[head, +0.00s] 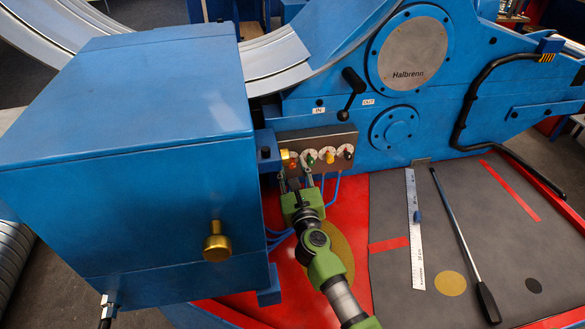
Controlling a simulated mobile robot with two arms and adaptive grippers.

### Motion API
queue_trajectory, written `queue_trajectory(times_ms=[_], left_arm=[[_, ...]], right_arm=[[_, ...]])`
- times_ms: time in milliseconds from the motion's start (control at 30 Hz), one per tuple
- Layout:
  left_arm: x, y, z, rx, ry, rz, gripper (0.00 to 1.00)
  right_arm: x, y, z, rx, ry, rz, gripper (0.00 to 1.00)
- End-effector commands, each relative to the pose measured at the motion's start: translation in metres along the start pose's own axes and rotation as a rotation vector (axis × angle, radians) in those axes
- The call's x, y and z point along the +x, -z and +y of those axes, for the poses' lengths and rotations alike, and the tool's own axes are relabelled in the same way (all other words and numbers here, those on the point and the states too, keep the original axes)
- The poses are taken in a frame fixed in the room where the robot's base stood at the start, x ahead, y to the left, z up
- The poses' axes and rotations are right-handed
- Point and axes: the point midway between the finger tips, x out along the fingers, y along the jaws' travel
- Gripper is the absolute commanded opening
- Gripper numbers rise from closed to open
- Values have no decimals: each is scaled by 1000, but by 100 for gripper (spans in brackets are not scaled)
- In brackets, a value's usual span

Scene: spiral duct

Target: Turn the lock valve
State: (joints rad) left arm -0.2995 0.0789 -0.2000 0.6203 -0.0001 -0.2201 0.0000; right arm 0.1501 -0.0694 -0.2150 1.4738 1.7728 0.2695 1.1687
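A small grey valve panel (318,148) is fixed to the blue machine, with a row of small coloured knobs on round dials. No readable label shows which is the lock valve. My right gripper (300,182) points up at the panel from below, just under the red-orange and green knobs. Its fingertips are small here, and I cannot tell whether they touch a knob or how far apart they are. My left gripper is out of view.
A large blue box (125,160) with a brass knob (216,242) stands close on the left. A black-knobbed lever (352,90) rises above the panel. Blue hoses run below it. A ruler (414,230) and a long black-handled bar (465,245) lie on the grey mat (390,285).

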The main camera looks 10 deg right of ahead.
Motion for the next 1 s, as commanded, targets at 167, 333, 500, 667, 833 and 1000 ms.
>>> queue_trajectory(times_ms=[167, 333, 500, 667, 833, 1000], left_arm=[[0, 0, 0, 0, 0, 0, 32], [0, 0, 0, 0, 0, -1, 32], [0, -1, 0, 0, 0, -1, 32], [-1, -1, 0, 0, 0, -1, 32], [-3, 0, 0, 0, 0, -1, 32], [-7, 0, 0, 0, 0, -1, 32]], right_arm=[[0, 0, 0, 0, 0, 0, 32], [0, 0, 0, -1, 0, 0, 1], [0, 0, 0, -1, 0, 0, 0], [0, 0, 0, -16, 0, -1, 0], [0, -1, 0, -73, 1, -2, 0], [0, 0, 0, -185, 2, -5, 0]])
